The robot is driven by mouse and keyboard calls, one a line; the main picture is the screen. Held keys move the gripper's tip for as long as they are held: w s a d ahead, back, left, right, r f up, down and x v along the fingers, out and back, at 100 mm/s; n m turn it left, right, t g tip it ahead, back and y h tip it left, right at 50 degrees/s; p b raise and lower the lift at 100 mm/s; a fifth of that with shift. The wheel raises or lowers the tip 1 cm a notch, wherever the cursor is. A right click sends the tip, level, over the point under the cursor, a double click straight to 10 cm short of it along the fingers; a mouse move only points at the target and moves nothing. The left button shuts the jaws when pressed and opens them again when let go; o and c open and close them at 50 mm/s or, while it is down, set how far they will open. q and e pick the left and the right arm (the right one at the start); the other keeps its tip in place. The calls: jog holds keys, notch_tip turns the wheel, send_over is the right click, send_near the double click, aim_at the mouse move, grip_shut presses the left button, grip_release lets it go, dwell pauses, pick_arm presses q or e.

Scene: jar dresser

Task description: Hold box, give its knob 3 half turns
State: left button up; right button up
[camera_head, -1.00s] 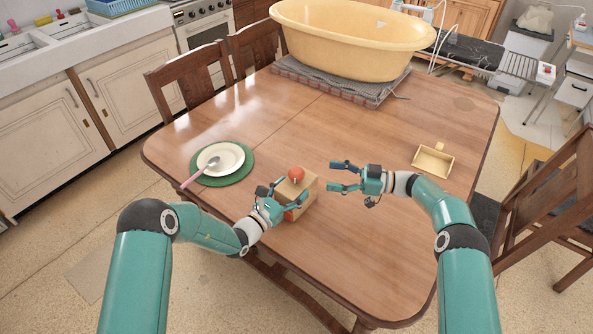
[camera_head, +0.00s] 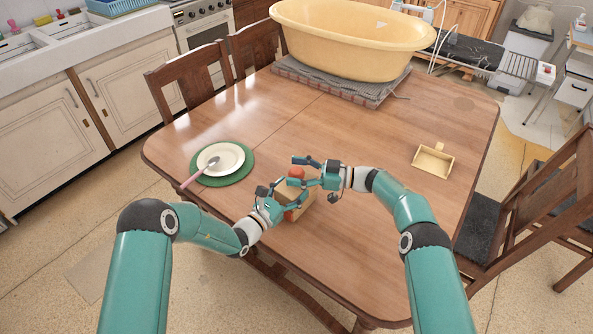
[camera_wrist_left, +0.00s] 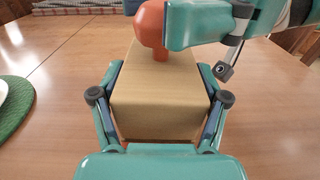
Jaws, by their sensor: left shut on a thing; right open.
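The wooden box (camera_head: 309,199) stands near the front edge of the table, partly hidden by my grippers. Its orange-red knob (camera_head: 296,173) sits on top; in the left wrist view the knob (camera_wrist_left: 151,25) rises on a short stem. My left gripper (camera_head: 287,196) is shut on the box (camera_wrist_left: 158,95), one finger on each side. My right gripper (camera_head: 304,171) is open at the knob, with a finger on either side of it in the head view. In the left wrist view one right finger overlaps the knob's edge; I cannot tell whether it touches.
A white plate with a spoon (camera_head: 211,163) lies on a green mat (camera_head: 245,172) to the left. A small yellow tray (camera_head: 433,163) lies to the right. A large yellow tub (camera_head: 350,45) stands at the back. The middle of the table (camera_head: 330,125) is clear.

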jog(key=c, duration=1.2)
jog(key=shift+o, duration=0.2)
jog(key=shift+w+r+m+t, duration=0.15)
jog(key=shift+m+t, duration=0.35)
jog(key=shift+t, duration=0.5)
jog(key=m+t+h, duration=0.2)
jog(key=m+t, duration=0.1)
jog(key=t, duration=0.1)
jog(key=m+t+h, duration=0.3)
jog(key=t, duration=0.1)
jog(key=shift+s+a, duration=0.15)
jog(key=shift+s, duration=0.05)
jog(key=m+t+h, duration=0.2)
jog(key=h, duration=0.1)
jog(key=m+t+h, duration=0.1)
jog(key=m+h, duration=0.1)
jog(key=shift+t+h, duration=0.4)
jog(key=shift+w+m+t+h, duration=0.15)
jog(key=shift+m+t+h, duration=0.35)
jog(key=shift+m+h, duration=0.95)
jog(key=shift+h, duration=0.35)
jog(key=o, duration=1.2)
jog(key=shift+c, duration=0.2)
